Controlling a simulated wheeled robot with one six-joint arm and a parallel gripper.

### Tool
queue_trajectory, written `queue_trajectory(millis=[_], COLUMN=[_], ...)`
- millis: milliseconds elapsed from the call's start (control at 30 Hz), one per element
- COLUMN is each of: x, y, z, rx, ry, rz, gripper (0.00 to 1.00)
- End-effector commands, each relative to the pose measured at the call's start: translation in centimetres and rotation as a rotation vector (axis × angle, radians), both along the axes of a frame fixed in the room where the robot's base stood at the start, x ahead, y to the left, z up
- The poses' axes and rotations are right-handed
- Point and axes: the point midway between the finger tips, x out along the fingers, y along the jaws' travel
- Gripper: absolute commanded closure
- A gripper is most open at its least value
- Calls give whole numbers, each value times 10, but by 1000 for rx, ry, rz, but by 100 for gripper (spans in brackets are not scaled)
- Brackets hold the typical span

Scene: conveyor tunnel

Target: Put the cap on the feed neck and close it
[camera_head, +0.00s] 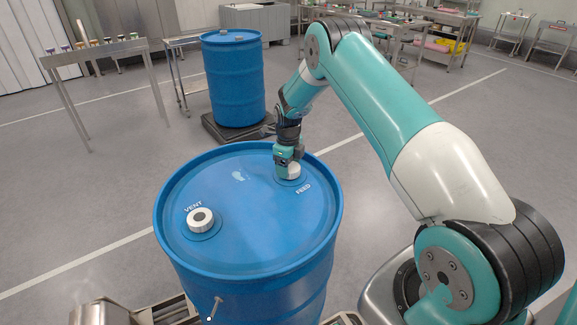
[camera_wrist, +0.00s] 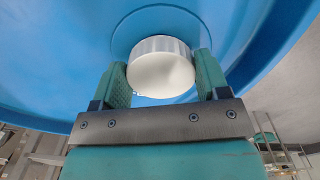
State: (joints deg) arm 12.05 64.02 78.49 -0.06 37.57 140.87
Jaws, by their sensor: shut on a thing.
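A white ribbed cap (camera_wrist: 161,70) sits between the two green fingers of my gripper (camera_wrist: 162,82) in the wrist view. My gripper (camera_head: 289,167) is shut on the cap, pointing down at the feed spot on the blue drum (camera_head: 245,245). In the head view the cap (camera_head: 293,171) shows just below the fingers, beside the printed word FEED. The feed neck is hidden by the cap and fingers. I cannot tell whether the cap is on the neck or just above it, nor how far it is turned.
The vent neck (camera_head: 200,219) with a white ring and dark centre stands at the drum's left. A second blue drum (camera_head: 235,85) stands on a dark pallet (camera_head: 225,130) behind. A metal table (camera_head: 95,50) is at the back left. The drum's raised rim surrounds the top.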

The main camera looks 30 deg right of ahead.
Motion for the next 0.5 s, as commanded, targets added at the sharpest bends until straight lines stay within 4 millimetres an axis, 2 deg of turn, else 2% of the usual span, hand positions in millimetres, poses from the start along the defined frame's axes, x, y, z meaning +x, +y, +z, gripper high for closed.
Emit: queue_trajectory(millis=[133, 333, 500], x=[1, 1, 1], y=[-1, -3, -3], z=[0, -1, 0], rx=[-1, 0, -1], ry=[-3, -2, -1], rz=[-51, -335, -449], gripper=[54, 54, 54])
